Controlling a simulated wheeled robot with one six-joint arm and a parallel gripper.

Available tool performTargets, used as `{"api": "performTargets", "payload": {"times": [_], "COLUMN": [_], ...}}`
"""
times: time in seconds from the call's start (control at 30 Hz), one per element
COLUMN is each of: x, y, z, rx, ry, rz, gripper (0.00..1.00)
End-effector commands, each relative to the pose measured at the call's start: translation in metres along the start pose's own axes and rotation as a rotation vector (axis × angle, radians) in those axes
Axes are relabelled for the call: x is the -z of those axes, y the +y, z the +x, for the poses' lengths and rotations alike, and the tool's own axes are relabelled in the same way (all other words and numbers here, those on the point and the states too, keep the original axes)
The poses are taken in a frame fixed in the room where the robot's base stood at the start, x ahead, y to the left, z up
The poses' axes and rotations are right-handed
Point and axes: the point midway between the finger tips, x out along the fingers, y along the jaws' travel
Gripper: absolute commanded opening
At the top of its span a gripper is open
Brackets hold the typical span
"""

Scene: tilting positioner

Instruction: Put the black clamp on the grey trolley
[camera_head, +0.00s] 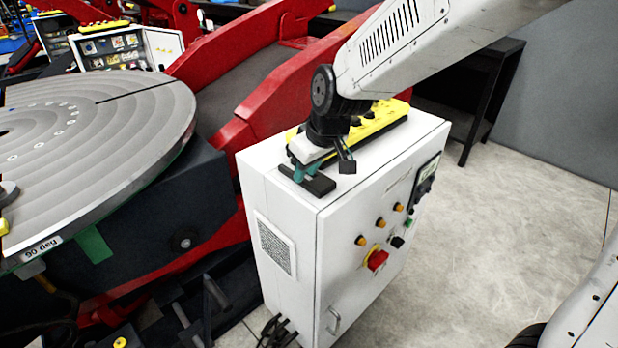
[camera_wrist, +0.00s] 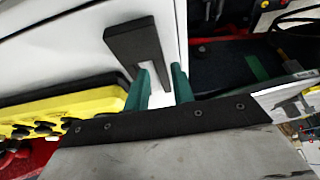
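The black clamp (camera_head: 318,185) lies at the near left corner of the top of a white control cabinet. In the wrist view the clamp (camera_wrist: 132,38) shows as a dark bracket with one leg between the fingers. My gripper (camera_head: 305,171) points down at it, and its teal fingers (camera_wrist: 163,82) stand on both sides of that leg with some white showing between them. I cannot tell whether they press on the leg or only surround it. I cannot make out a grey trolley in either view.
A yellow button pendant (camera_head: 385,124) lies behind my gripper on the white cabinet (camera_head: 285,215). A large round positioner table (camera_head: 100,120) with red arms (camera_head: 260,90) stands on the left. A black table (camera_head: 480,90) is at the back right. Pale floor (camera_head: 500,220) right of the cabinet is clear.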

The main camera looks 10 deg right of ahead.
Motion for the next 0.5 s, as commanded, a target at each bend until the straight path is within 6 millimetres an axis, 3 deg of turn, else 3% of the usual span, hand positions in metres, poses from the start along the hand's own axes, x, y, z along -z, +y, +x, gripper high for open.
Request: {"api": "performTargets", "payload": {"times": [0.13,0.4,0.43,0.5], "x": [0.000,0.000,0.000,0.000], "y": [0.000,0.000,0.000,0.000], "z": [0.018,0.022,0.022,0.022], "rx": [0.000,0.000,0.000,0.000], "ry": [-0.001,0.000,0.000,0.000], "rz": [0.001,0.002,0.002,0.002], "gripper": [0.25,0.25,0.22,0.02]}}
